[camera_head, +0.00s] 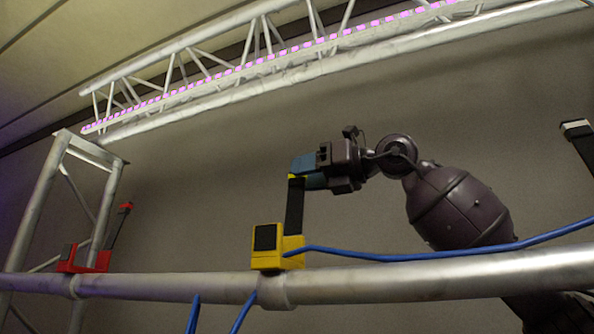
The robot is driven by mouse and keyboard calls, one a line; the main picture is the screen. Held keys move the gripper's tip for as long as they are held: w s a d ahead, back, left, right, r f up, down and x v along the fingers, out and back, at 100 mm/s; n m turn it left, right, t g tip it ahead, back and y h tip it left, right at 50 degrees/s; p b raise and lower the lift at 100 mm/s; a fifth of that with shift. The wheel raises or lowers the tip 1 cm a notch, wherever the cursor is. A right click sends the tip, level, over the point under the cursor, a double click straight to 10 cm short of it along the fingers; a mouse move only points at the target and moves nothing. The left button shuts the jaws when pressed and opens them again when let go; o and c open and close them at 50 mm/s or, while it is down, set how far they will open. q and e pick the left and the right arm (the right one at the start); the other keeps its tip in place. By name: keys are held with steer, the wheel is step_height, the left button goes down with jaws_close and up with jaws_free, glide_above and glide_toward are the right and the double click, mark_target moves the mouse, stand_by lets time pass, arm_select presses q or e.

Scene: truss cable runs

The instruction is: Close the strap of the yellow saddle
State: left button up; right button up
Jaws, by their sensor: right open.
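The yellow saddle (292,258) sits on top of the horizontal pipe, with a dark square face on its left side. Its black strap (294,208) stands upright from the right part of the saddle, so the strap is open. The strap's yellow tip is near my right gripper (303,171). My right gripper has blue fingers and reaches in from the right, at the strap's top end. It is open; I cannot tell whether a finger touches the strap. A blue cable (400,257) runs from the saddle to the right. My left gripper is not in view.
The grey pipe (170,286) crosses the whole view. A red saddle (84,261) with a raised strap sits on it at left. Another raised strap (579,142) shows at the right edge. Blue cable pieces hang below the pipe. A lit truss (230,88) runs overhead.

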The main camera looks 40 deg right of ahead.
steer(key=shift+x, duration=1)
jaws_close()
